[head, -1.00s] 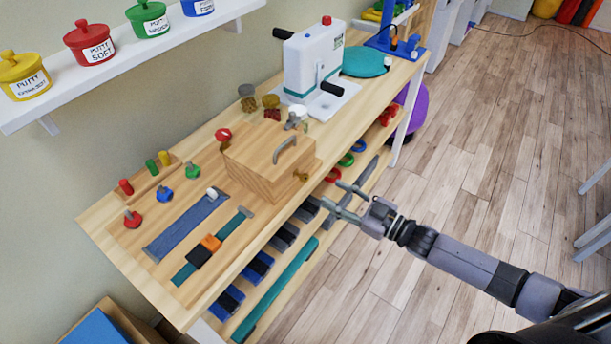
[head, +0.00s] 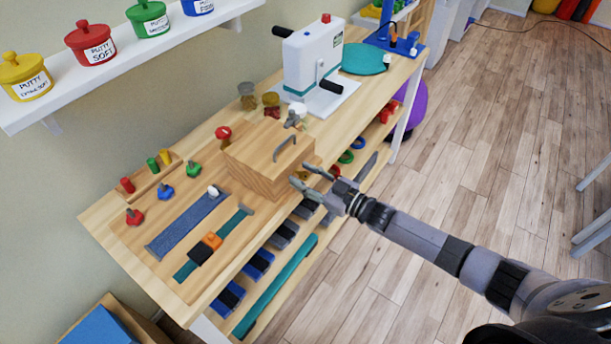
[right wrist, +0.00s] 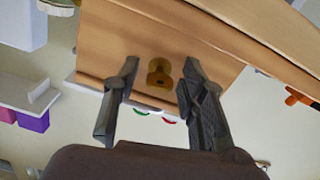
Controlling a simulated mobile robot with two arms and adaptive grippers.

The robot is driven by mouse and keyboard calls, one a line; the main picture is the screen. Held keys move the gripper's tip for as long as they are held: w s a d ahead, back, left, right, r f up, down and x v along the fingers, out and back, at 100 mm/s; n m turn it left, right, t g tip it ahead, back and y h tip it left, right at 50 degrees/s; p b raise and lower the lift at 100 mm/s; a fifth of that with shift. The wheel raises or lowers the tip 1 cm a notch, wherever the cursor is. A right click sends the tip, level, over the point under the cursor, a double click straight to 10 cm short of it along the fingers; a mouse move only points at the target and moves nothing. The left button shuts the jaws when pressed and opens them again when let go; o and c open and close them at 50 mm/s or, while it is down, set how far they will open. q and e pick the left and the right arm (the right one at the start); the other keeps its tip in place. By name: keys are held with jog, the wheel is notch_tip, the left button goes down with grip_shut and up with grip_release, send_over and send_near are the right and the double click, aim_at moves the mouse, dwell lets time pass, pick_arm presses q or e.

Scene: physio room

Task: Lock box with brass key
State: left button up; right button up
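The wooden box (head: 262,168) with a grey handle on its lid stands on the bench, lid down. The brass key (right wrist: 160,73) sticks out of the box's front face in the right wrist view, between my open fingers and apart from both. In the head view the key is mostly hidden behind my right gripper (head: 306,176). That gripper, also in the right wrist view (right wrist: 157,95), is open just in front of the box. My left gripper is not in view.
The wooden bench (head: 120,222) holds a blue strip (head: 182,226), coloured knobs and a white crank machine (head: 312,62). A lower shelf carries weights and a teal roll (head: 278,282). A wall shelf (head: 120,62) bears putty pots.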

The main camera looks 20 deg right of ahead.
jog(key=shift+f, duration=0.1)
jog(key=c, duration=0.8)
grip_shut()
